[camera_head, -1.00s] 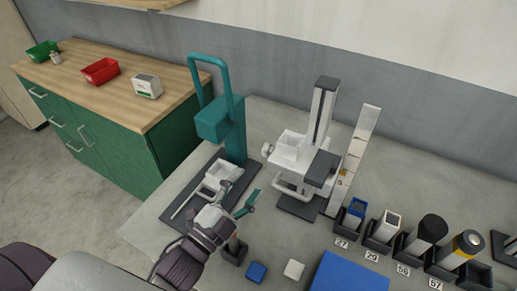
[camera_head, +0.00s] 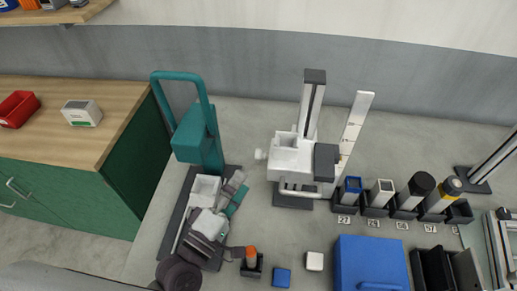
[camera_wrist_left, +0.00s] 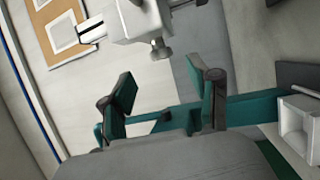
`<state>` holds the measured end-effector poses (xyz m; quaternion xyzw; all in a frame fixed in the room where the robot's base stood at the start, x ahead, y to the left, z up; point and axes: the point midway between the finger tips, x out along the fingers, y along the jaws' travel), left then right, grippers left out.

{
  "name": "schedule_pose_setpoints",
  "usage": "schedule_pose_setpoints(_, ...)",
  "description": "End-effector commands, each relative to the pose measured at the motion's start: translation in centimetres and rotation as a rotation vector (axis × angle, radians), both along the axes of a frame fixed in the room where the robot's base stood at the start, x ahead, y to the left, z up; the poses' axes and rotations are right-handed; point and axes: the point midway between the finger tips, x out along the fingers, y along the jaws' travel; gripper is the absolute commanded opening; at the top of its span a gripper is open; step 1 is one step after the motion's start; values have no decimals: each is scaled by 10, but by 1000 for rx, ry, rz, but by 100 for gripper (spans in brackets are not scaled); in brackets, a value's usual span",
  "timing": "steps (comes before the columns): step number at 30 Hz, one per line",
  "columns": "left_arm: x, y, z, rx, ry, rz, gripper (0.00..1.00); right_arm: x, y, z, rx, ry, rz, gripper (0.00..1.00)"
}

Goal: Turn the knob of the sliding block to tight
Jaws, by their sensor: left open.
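The white sliding block (camera_head: 286,155) sits on an upright grey column with a dark slot (camera_head: 313,105). Its small pale knob (camera_head: 260,154) sticks out on the left side. In the left wrist view the white block (camera_wrist_left: 135,22) is at the top, and the knob (camera_wrist_left: 160,48) points down towards my fingers. My left gripper (camera_head: 238,190) is in front of and left of the block, near the teal stand. In the left wrist view its two fingers (camera_wrist_left: 165,92) are apart, with nothing between them, and the knob lies beyond them. My right gripper is not in view.
The teal stand (camera_head: 198,135) with a white tray (camera_head: 205,188) is close to my left gripper. A white ruler (camera_head: 354,125) stands right of the column. Numbered dark holders (camera_head: 375,208), a blue box (camera_head: 370,265) and small blocks (camera_head: 314,261) occupy the front and right.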

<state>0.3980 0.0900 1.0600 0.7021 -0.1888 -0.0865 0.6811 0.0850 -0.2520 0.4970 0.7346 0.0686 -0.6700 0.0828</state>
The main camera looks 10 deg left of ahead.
Motion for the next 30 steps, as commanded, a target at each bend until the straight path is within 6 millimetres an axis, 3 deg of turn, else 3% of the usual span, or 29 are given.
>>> schedule_pose_setpoints(1, 12, -4, 8, -2, -5, 2, 61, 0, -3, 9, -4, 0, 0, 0)
schedule_pose_setpoints(6, 45, -19, 12, 1, -4, 1, 61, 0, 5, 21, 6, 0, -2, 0)
schedule_pose_setpoints(13, 75, -31, 14, 2, -2, 0, 61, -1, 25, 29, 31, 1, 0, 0)
schedule_pose_setpoints(26, 84, -35, 13, 4, -2, 1, 61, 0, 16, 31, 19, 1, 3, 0)
schedule_pose_setpoints(30, 84, -35, 13, 4, -2, 1, 39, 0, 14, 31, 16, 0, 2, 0)
